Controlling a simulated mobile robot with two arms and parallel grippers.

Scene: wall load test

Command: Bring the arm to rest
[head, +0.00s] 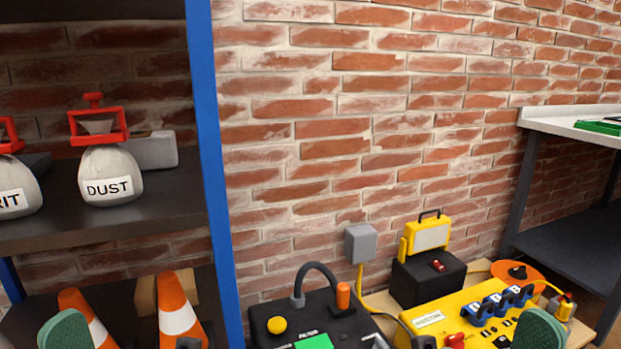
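Nothing is seen held.
A blue-framed shelf (212,170) at left holds a DUST bag (110,177) with a red clamp and traffic cones (179,313). A black filter unit (262,313), a yellow power unit (437,317) and a yellow lamp (431,236) stand low by the brick wall. A workbench (550,122) is at right.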

